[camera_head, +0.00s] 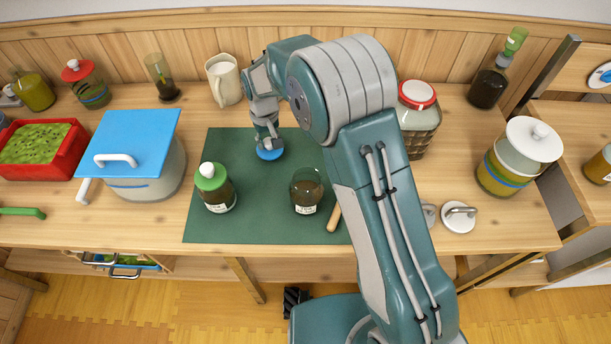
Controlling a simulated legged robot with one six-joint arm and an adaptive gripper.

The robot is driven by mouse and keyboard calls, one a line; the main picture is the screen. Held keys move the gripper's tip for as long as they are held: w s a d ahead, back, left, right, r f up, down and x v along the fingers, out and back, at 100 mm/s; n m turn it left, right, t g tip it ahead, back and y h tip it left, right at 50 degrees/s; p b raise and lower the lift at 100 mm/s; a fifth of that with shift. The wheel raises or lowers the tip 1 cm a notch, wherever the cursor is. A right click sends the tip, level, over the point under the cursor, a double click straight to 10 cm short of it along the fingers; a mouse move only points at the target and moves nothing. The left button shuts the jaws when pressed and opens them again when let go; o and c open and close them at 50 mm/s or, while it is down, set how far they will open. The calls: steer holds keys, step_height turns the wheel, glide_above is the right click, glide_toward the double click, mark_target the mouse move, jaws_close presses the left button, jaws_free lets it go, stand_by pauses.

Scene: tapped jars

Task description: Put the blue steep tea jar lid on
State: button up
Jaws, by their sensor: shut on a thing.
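A blue lid (270,154) is at the lower end of my gripper (267,140), over the back part of the green mat (265,222). My gripper points down and is shut on the lid. I cannot tell whether the lid touches the mat. An open, dark glass jar (306,191) with a white label stands upright on the mat, to the right of and nearer than the lid. Its label is too small to read surely. A second labelled jar (215,187) with a green lid and white knob stands at the mat's left.
A pot with a blue cover (136,145) and a red crate (68,148) stand left. A cream mug (223,80) stands behind the mat. A wooden handle (334,217) lies right of the open jar. A red-lidded jar (418,118) is partly behind my arm.

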steer(key=shift+r, duration=2.7)
steer(key=shift+r, duration=0.15)
steer(key=s+d+r, duration=0.5)
steer(key=s, duration=0.2)
steer(key=s+d+r, duration=0.4)
steer(key=s+r, duration=0.2)
steer(key=s, duration=0.2)
steer(key=shift+d+r, duration=0.15)
steer(key=shift+d, duration=0.2)
step_height(320, 180, down, 6)
steer(key=shift+f, duration=1)
